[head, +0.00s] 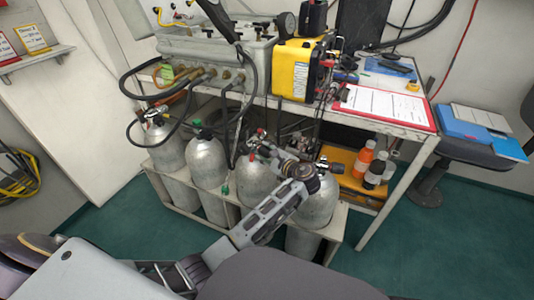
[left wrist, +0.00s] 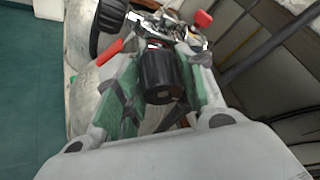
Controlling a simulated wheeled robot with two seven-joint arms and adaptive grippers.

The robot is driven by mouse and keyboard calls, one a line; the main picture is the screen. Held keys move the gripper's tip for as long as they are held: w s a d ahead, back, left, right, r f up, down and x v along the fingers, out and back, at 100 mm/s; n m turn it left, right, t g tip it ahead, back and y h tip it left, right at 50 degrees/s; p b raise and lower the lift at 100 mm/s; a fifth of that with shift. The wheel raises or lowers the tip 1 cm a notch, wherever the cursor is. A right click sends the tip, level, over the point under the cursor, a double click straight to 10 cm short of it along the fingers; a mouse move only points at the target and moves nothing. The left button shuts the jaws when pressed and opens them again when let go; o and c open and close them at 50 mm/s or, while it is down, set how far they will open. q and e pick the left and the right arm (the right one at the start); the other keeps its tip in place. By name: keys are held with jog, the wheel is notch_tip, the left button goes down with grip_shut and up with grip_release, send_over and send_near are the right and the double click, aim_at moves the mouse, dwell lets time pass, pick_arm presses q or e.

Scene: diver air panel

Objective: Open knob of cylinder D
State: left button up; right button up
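Several grey cylinders stand in a row in a low rack. Cylinder D (head: 318,205) seems to be the right-hand one, though I cannot read a letter on it. My left gripper (head: 290,165) is at the valves, above the right part of the row. In the left wrist view a black knob (left wrist: 161,76) stands between the two green-padded fingers of the left gripper (left wrist: 162,62). The fingers appear to press on it from both sides. The knob's end faces the wrist camera. My right gripper is in neither view.
The panel bench stands over the cylinders, with a yellow device (head: 293,70) and a red clipboard (head: 385,106). Black hoses (head: 254,75) hang by the left cylinders. Orange bottles (head: 363,160) stand on the shelf at right. Green floor is clear in front.

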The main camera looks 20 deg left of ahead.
pick_arm(q)
jog(key=c, duration=0.4)
jog(key=shift+c, duration=0.2)
